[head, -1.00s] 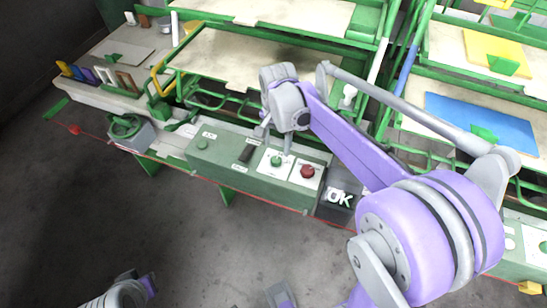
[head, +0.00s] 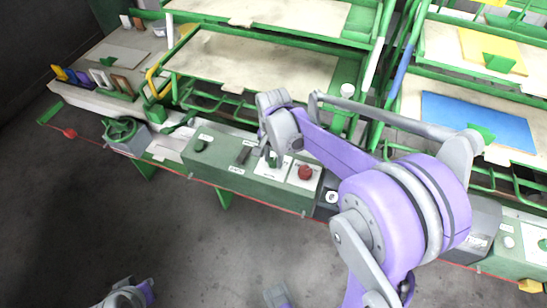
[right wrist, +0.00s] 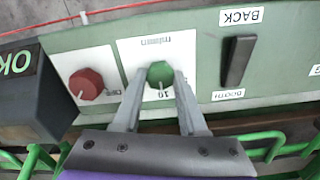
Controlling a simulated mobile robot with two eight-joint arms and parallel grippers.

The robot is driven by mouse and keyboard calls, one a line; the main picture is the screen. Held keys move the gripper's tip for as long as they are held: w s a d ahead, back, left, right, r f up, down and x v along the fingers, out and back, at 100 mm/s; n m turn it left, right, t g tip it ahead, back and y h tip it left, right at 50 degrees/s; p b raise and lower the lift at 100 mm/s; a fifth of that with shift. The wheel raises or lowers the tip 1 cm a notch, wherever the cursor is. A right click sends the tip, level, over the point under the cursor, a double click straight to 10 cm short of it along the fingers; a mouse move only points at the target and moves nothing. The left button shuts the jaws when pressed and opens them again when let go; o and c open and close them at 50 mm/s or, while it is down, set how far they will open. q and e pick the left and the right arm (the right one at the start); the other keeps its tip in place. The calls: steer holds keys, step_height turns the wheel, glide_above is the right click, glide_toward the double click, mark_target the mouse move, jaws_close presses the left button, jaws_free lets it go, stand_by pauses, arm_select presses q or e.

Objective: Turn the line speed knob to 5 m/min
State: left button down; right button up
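The green speed knob (right wrist: 160,75) sits on a white plate marked "m/min" on the green control box (head: 215,172). In the right wrist view, where lettering is upside down, its white mark points down toward a "10". My right gripper (right wrist: 161,76) has one finger on each side of the knob, with the knob in the gap. I cannot tell whether the fingers touch it. In the head view the right gripper (head: 275,160) comes down on the box from above and partly hides the knob.
A red knob (right wrist: 86,84) on its own plate sits beside the green one. A dark box marked "OK" (right wrist: 28,90) stands past it. A black lever switch (right wrist: 238,60) is on the other side. A red cord (head: 235,192) runs along the box front.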

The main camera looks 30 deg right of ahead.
jaws_close()
steer(key=shift+n, duration=0.3)
steer(key=n, duration=1.1)
steer(key=shift+n, duration=0.3)
stand_by(0.4)
steer(key=o, duration=0.7)
jaws_free()
